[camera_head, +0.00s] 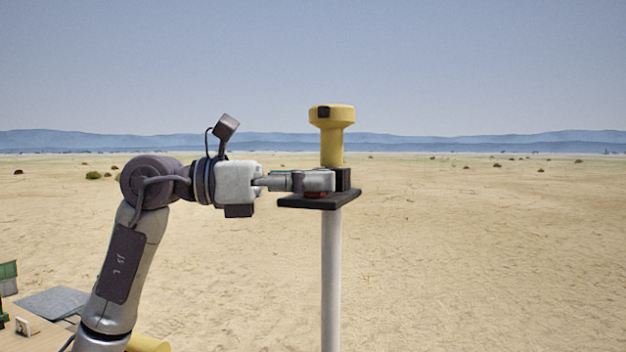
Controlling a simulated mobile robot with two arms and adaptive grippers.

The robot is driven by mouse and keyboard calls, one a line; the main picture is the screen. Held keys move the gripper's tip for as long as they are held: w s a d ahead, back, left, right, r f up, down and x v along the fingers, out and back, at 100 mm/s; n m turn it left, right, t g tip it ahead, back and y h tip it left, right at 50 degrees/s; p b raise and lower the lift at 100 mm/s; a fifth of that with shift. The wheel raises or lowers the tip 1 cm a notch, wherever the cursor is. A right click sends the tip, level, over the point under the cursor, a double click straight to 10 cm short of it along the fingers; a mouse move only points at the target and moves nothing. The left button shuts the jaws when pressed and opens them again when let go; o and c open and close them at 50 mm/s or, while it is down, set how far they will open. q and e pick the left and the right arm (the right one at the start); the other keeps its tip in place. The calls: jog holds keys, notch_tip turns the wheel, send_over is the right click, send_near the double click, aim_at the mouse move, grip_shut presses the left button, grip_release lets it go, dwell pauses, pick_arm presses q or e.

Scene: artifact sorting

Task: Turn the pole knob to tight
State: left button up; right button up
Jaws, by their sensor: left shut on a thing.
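A pale pole (331,270) stands upright right of the picture's middle. It has a dark flat plate (345,199) at its top, with a black block (344,178) and a yellow device (332,115) with a wide head above it. My left gripper (318,181) reaches in level from the left, just above the plate, and is shut. A small red part (315,195) shows under the fingers at the plate; I take it to be the knob, mostly hidden by the fingers. Its turn position cannot be read. My right gripper is not in view.
At the lower left are a wooden table top (40,338), a grey flat panel (52,303), a green box (8,272) and a yellow cylinder (148,343). Open sandy ground (480,260) lies around the pole, free to the right.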

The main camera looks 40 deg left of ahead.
pick_arm(q)
jog(key=shift+r+g, duration=0.1)
jog(key=shift+g, duration=0.2)
grip_shut()
jog(key=m+g+h+p, duration=0.2)
jog(key=m+g+h, duration=0.1)
jog(key=g, duration=0.1)
jog(key=shift+r+m+g+p, duration=0.15)
jog(key=shift+m+g+p, duration=0.15)
jog(key=shift+m+g+h+p, duration=0.5)
jog(key=shift+m+g+p, duration=1.15)
jog(key=shift+g, duration=1.15)
jog(key=shift+m, duration=0.35)
jog(key=o, duration=1)
grip_release()
jog(key=shift+o, duration=0.5)
jog(key=shift+f, duration=0.2)
